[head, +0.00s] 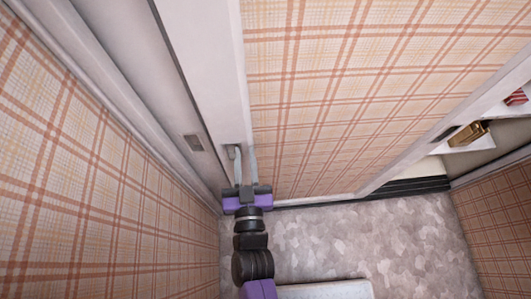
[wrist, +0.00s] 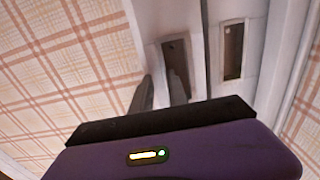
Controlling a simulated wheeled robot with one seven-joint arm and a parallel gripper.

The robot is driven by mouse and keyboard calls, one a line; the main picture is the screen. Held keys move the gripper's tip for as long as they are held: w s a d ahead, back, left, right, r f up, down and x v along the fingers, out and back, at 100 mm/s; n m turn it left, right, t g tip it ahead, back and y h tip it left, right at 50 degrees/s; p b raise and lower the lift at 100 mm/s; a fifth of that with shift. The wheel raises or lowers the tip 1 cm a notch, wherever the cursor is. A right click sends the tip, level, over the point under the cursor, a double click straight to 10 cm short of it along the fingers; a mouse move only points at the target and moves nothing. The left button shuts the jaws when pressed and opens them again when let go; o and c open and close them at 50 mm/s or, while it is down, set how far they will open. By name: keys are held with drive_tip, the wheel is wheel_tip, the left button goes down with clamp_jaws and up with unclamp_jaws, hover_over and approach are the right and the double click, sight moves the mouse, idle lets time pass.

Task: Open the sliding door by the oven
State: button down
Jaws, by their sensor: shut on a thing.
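The sliding door is a white panel (head: 205,60) standing upright between a grey strip and the plaid wall in the head view. Its white edge also shows in the wrist view (wrist: 165,18). A dark recessed pull (wrist: 176,55) is set in that edge. My gripper (head: 241,160) is at this edge, low on the panel. In the wrist view my gripper (wrist: 162,88) has one finger at the recessed pull and the other at the plaid side, shut on the door's edge. The fingertips partly hide the pull. I cannot make out an oven.
A second recessed plate (head: 193,142) sits on the grey strip left of the door. Plaid walls (head: 60,160) close in on the left and right. A gold object (head: 468,133) stands on a white shelf at the right. Mottled grey floor (head: 370,235) is open.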

drive_tip(key=shift+a+f, duration=0.1)
drive_tip(key=shift+a, duration=0.55)
drive_tip(key=shift+s, duration=0.1)
drive_tip(key=c, duration=1.3)
unclamp_jaws()
drive_tip(key=shift+s, duration=0.1)
drive_tip(key=s, duration=0.7)
drive_tip(key=shift+s+d, duration=0.15)
drive_tip(key=shift+s, duration=0.15)
